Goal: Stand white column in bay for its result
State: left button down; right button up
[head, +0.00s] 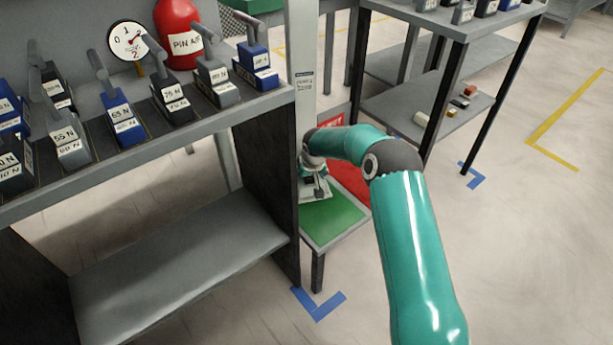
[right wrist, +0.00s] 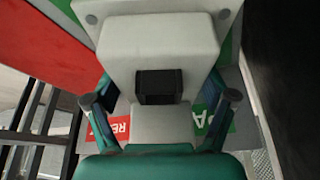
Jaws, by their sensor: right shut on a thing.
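The white column (right wrist: 160,55) is between the fingers of my right gripper (right wrist: 160,112), which is shut on it. In the right wrist view it shows a dark square block on its face and a wider plate with bolts at the far end. In the head view its white base plate (head: 315,190) is over the far part of the green bay (head: 333,219); I cannot tell whether it touches. My right gripper (head: 314,172) there is small and partly hidden by its own arm. The red bay (head: 351,182) lies beside the green one. My left gripper is not in view.
A grey bench (head: 180,132) with several labelled blue, grey and black blocks stands at left; its dark end panel (head: 262,185) is close to the green bay. A grey shelf rack (head: 440,108) stands at back right. The floor at right is clear.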

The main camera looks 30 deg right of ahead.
notch_tip(320, 180, down, 4)
jog(key=shift+w+f+b, duration=0.15)
jog(key=shift+f+b, duration=0.1)
jog(key=shift+b, duration=0.5)
jog(key=o, duration=1.7)
jog(key=shift+s+f, duration=0.2)
jog(key=shift+f, duration=0.05)
jog(key=shift+r, duration=0.1)
jog(key=p+v, duration=0.3)
jog(key=v, duration=0.7)
jog(key=shift+r, duration=0.2)
jog(key=shift+v, duration=0.8)
